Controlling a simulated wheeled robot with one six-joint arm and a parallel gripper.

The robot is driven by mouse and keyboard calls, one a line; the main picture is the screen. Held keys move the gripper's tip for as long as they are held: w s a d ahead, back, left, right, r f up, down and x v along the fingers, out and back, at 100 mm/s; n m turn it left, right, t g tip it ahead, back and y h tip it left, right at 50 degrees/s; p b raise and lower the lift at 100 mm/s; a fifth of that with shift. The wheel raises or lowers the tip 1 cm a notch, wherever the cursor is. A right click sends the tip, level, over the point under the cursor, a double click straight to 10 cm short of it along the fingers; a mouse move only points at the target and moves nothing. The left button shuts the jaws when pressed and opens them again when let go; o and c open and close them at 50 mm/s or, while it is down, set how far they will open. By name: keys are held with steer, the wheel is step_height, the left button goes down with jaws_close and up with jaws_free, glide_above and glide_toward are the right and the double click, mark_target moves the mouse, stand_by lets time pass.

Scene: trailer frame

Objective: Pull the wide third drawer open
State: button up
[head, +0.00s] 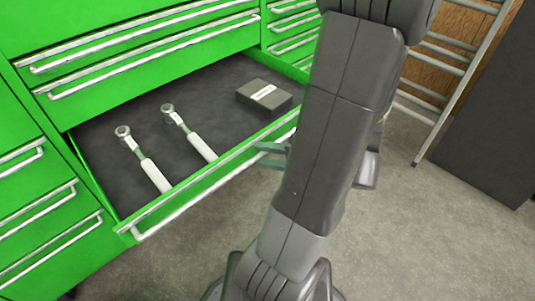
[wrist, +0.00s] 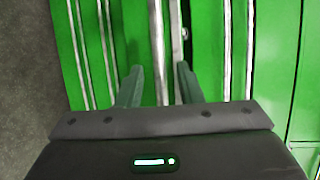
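The wide drawer (head: 225,85) of the green cabinet stands open, below at least two wide shut drawers. Its silver bar handle (head: 190,206) runs along the green front. My gripper (head: 270,155) is at the right part of this handle, partly hidden by my arm. In the wrist view, my gripper (wrist: 160,78) has its two fingers apart, one on each side of a silver bar (wrist: 157,50). Gaps show between the fingers and the bar. Inside the drawer lie two wrenches with white handles, one left (head: 145,160) and one right (head: 190,133), and a dark box (head: 264,96).
Narrower shut drawers (head: 40,215) are on the left, and others (head: 292,25) are at the upper right. A metal ladder (head: 455,85) leans by a dark panel (head: 490,115) on the right. The grey floor (head: 430,230) is clear at the lower right.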

steer(key=p+v, duration=0.2)
steer(key=v, duration=1.2)
steer(key=shift+w+a, duration=0.1)
stand_by(0.3)
steer(key=b+x, duration=0.2)
steer(key=x, duration=1.1)
steer(key=shift+a, duration=0.35)
steer(key=shift+f, duration=0.1)
